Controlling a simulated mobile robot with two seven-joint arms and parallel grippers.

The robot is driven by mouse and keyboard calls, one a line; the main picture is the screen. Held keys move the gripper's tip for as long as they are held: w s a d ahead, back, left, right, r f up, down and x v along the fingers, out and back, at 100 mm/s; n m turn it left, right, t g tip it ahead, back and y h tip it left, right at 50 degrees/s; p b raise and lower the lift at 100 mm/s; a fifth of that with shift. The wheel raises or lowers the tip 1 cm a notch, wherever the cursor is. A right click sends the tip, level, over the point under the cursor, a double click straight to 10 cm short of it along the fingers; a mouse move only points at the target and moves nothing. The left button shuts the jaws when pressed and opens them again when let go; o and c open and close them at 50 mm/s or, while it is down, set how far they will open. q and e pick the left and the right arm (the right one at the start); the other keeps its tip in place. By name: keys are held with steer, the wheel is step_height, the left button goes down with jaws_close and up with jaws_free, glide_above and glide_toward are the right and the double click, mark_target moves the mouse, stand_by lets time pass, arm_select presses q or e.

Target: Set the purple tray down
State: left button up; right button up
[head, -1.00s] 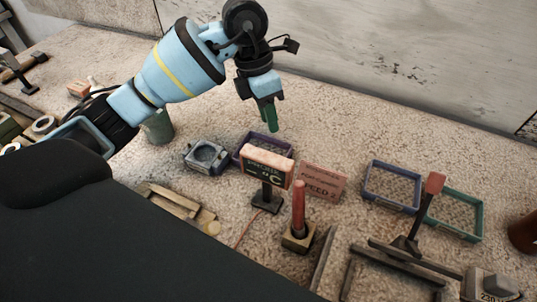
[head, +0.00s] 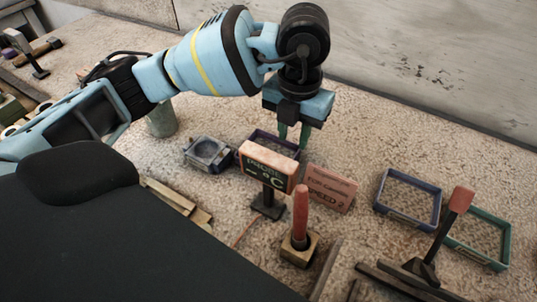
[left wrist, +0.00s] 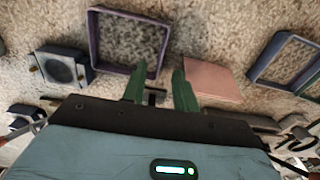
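The purple tray (head: 262,133) is a shallow open frame on the rough stone-like surface, partly hidden behind a small sign in the head view. In the left wrist view the purple tray (left wrist: 95,42) shows nearly whole at the top. My left gripper (head: 294,137) points down over the tray's right side. In the left wrist view the left gripper (left wrist: 160,78) has its green fingers apart, on either side of the tray's near right corner. I see no finger pressing on the wall. The tray seems to rest flat. My right gripper is not in view.
A PROBE sign (head: 266,167) on a stand and a pink SPEED 2 block (head: 331,188) stand close in front. A grey-blue dish block (head: 207,153) is to the left. A blue tray (head: 407,223) and a green tray (head: 505,240) lie right. A red-handled stick (head: 300,215) stands nearer.

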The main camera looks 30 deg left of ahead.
mark_target(292, 156)
arm_select(q)
steer(key=shift+s+d+f, duration=0.1)
steer(key=shift+d+f, duration=0.05)
steer(key=shift+f, duration=1.5)
steer(key=shift+s+d+f, duration=0.1)
steer(key=shift+f, duration=1.5)
jaws_close()
